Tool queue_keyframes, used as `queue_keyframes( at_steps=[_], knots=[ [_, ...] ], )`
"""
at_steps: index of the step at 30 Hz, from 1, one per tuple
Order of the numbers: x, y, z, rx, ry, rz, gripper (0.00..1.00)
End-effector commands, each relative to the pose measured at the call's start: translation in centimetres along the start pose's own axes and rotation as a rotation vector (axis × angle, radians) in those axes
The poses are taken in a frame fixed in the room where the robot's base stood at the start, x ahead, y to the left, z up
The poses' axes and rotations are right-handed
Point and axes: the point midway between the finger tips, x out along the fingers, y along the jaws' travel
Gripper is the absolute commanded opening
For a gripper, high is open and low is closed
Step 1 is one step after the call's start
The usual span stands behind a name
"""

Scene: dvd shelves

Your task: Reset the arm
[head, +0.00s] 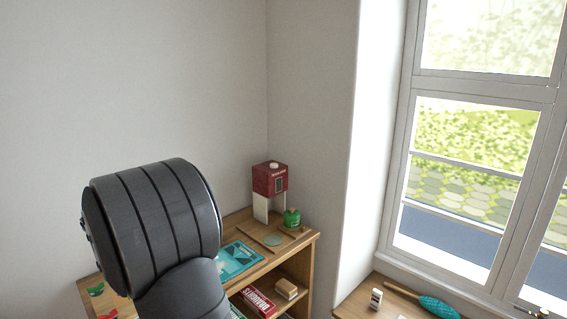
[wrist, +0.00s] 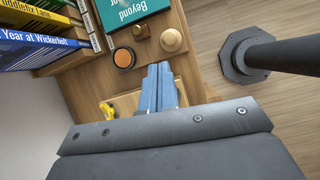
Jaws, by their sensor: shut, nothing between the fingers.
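In the wrist view, my gripper (wrist: 159,72) is shut, its two blue fingers together with nothing between them. It hangs over a wooden shelf surface (wrist: 150,85). A round wooden knob-like item (wrist: 172,41) and a dark-rimmed orange disc (wrist: 124,58) lie just past the fingertips. In the head view, a dark grey part of my arm (head: 155,225) fills the lower left and hides part of the shelf; the gripper does not show there.
A dark post (wrist: 285,55) stands right. In the head view, a wooden shelf (head: 312,243) holds a red box (head: 270,180) and green jar (head: 292,218); a window (head: 470,150) is right.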

Motion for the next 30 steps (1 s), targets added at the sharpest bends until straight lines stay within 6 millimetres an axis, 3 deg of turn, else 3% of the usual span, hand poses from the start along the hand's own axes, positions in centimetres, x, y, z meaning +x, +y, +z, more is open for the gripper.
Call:
queue_keyframes(
  at_steps=[9,20,26,30],
  knots=[
    [-2.0,0.6,-1.5,-0.156,-0.109,0.065,0.00],
    [-2.3,0.7,-1.7,-0.176,-0.123,0.073,0.00],
    [-2.2,0.7,-1.6,-0.173,-0.120,0.072,0.37],
    [-1.6,0.4,-0.4,-0.113,-0.068,0.040,0.37]
  ],
)
